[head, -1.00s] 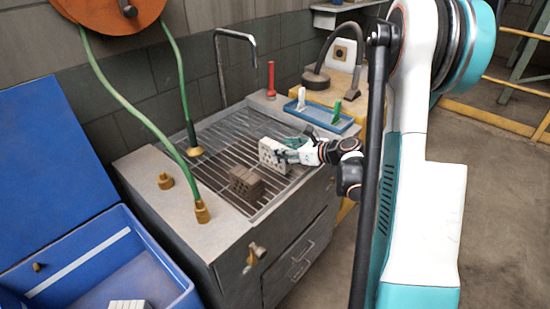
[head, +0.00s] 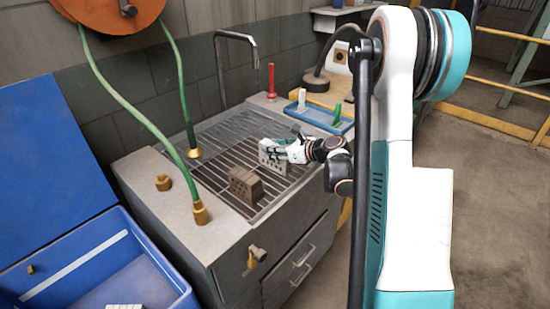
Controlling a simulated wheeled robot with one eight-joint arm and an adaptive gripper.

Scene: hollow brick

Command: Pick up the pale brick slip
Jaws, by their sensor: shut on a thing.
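The pale brick slip (head: 270,160) is a whitish block with holes, over the right part of the sink's metal grate. My gripper (head: 277,150) reaches in from the right and is shut on the pale brick slip. The fingers cover part of its upper right side. From this view I cannot tell whether its lower edge touches the grate. A brown hollow brick (head: 245,186) rests on the grate just in front and to the left of it.
The grate (head: 215,165) is clear at the back left. A blue tray (head: 320,119) with small white and green items and a red object (head: 271,80) stand behind. A green hose (head: 130,122) hangs at left. A blue bin (head: 95,262) stands at front left.

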